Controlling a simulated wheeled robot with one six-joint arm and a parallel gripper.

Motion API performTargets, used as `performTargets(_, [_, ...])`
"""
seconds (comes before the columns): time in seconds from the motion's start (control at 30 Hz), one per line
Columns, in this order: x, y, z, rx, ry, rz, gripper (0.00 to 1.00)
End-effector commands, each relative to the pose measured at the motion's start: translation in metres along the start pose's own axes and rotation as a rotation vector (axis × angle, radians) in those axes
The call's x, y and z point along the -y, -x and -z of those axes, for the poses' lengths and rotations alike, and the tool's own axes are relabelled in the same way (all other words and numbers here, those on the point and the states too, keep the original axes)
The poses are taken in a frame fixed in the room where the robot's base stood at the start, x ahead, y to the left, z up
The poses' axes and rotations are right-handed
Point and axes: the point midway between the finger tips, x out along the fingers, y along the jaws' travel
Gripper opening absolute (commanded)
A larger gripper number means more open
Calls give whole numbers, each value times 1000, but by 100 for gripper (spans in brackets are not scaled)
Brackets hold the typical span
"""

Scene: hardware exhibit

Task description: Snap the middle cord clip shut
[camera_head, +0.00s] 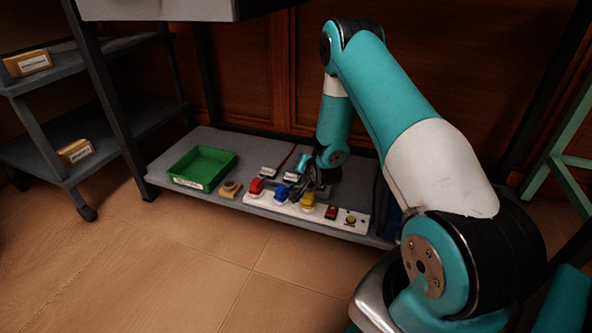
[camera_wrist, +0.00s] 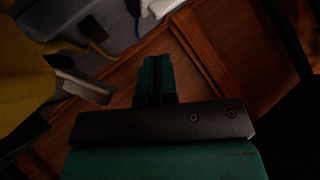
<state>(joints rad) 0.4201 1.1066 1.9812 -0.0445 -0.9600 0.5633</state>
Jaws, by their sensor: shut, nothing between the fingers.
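Small white-labelled pieces that look like cord clips stand behind the power strip (camera_head: 305,207): a left one (camera_head: 267,171) and a middle one (camera_head: 290,177). I cannot tell whether the middle one is open or shut. Any clip farther right is hidden by my arm. My gripper (camera_wrist: 157,62) is shut and empty in the wrist view, its green fingers side by side. In the head view my wrist is low over the shelf, right of the middle clip. The wrist view is dark, with a pale flat piece (camera_wrist: 82,86) left of the fingers.
The strip carries a red plug (camera_head: 256,187), a blue plug (camera_head: 281,194) and a yellow plug (camera_head: 307,201). A green tray (camera_head: 203,182) and a small tan block (camera_head: 230,189) lie left. A wooden panel (camera_head: 240,75) closes the back; a dark post (camera_head: 103,100) stands left.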

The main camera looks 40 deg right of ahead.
Motion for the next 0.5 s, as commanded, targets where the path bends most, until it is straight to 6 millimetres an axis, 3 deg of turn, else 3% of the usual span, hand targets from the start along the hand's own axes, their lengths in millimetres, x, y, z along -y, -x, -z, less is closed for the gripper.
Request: performTargets(0.5, [-19, 26, 19, 1, -3, -3, 0])
